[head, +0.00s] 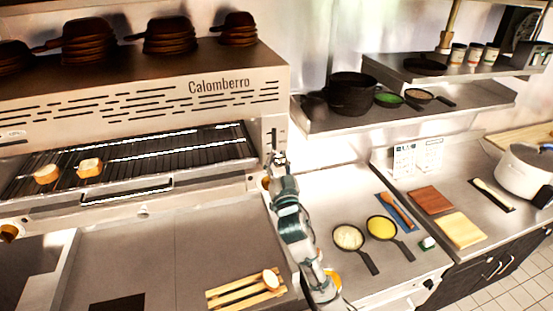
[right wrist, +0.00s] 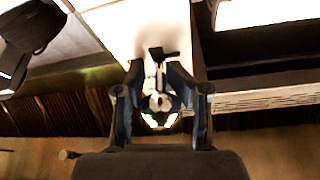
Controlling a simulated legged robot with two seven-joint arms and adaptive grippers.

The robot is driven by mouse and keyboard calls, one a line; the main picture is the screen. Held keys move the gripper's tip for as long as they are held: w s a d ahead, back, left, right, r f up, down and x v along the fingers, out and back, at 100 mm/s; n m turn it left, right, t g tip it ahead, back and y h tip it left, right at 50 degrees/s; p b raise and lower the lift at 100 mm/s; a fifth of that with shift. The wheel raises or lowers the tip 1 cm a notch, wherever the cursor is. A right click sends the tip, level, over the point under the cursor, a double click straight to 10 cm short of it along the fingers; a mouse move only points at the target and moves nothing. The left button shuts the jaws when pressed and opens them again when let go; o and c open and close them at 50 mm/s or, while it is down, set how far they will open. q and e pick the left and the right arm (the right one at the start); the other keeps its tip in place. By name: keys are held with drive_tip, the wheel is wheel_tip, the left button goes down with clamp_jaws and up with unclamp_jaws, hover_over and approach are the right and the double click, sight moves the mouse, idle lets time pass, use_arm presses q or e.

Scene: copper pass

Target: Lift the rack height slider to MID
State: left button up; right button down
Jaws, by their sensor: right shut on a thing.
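The rack height slider shows as a slot with a small handle on the right end panel of the Calomberro grill (head: 220,100). My right gripper (head: 277,160) is at that panel, at the slider's slot, and hides most of the handle in the head view. In the right wrist view the slider handle (right wrist: 158,72) sits between the fingers of my right gripper (right wrist: 158,100), which is shut on it. The height marks are too small to read. The grill rack (head: 130,160) carries two pieces of bread (head: 90,167). My left gripper is not in view.
Stacked dark pans (head: 168,35) stand on top of the grill. A wooden slatted board (head: 243,290) with an egg-like item lies on the front counter. Two pans (head: 350,238) sit right of my arm. A shelf (head: 400,118) with a black pot juts out at right.

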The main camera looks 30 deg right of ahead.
sight(281, 160)
drive_tip(key=r+p, duration=0.1)
drive_tip(key=r, duration=0.2)
drive_tip(key=shift+s+d+r+p, duration=0.1)
drive_tip(key=shift+d+r+p, duration=0.1)
drive_tip(key=shift+r+p, duration=0.2)
drive_tip(key=shift+a, duration=0.15)
drive_tip(key=shift+f, duration=0.1)
drive_tip(key=c, duration=1)
unclamp_jaws()
drive_tip(key=shift+o, duration=0.9)
drive_tip(key=shift+s, duration=0.45)
drive_tip(key=shift+f, duration=0.15)
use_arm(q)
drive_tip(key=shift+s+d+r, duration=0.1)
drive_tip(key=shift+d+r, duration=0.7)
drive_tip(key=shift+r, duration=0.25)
use_arm(e)
drive_tip(key=v, duration=1.1)
drive_tip(key=shift+s+f, duration=0.15)
drive_tip(key=shift+s, duration=0.25)
